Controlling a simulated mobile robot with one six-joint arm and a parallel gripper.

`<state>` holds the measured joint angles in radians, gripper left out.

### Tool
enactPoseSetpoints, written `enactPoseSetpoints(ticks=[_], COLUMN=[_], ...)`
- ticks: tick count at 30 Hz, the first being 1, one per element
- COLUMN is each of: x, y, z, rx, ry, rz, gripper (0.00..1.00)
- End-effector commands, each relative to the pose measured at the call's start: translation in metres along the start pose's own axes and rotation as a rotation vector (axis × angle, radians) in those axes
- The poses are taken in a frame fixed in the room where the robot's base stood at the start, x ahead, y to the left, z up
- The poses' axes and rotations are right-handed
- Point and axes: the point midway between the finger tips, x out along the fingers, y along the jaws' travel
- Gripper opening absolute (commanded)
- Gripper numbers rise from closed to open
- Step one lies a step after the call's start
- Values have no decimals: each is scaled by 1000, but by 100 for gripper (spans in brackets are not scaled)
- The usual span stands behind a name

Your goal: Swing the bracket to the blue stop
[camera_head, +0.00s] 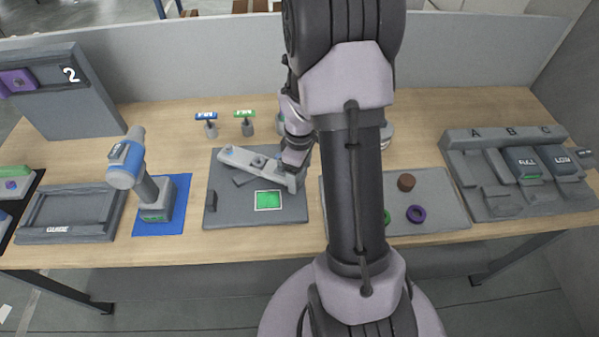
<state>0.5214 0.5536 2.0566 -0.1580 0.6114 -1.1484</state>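A light grey bracket (245,158) lies slantwise across a dark grey board (235,212), from upper left to lower right. A small blue part shows at its upper left end; I cannot tell whether this is the blue stop. A dark block (211,200) stands at the board's left edge, and a green square (268,200) lies below the bracket. My gripper (292,165) is at the bracket's right part, partly hidden by my arm. I cannot make out its fingers or whether it touches the bracket.
Blue (206,117) and green (245,114) T-handled tools stand behind the board. A blue-topped device (127,165) leans on a blue mat at left. A grey tray (445,190) with a brown cylinder (406,182) and purple ring (416,214) is at right. My arm hides the middle.

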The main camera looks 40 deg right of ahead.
Motion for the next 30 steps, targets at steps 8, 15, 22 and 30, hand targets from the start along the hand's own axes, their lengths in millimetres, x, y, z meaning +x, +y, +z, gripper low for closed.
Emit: enactPoseSetpoints(ticks=[8, 15, 22, 30], x=[-11, -76, -144, -174], y=[0, 0, 0, 0], z=[0, 0, 0, 0], rx=[2, 2, 2, 2], ry=[0, 2, 2, 0], rz=[-1, 2, 2, -1], gripper=[76, 76, 76, 76])
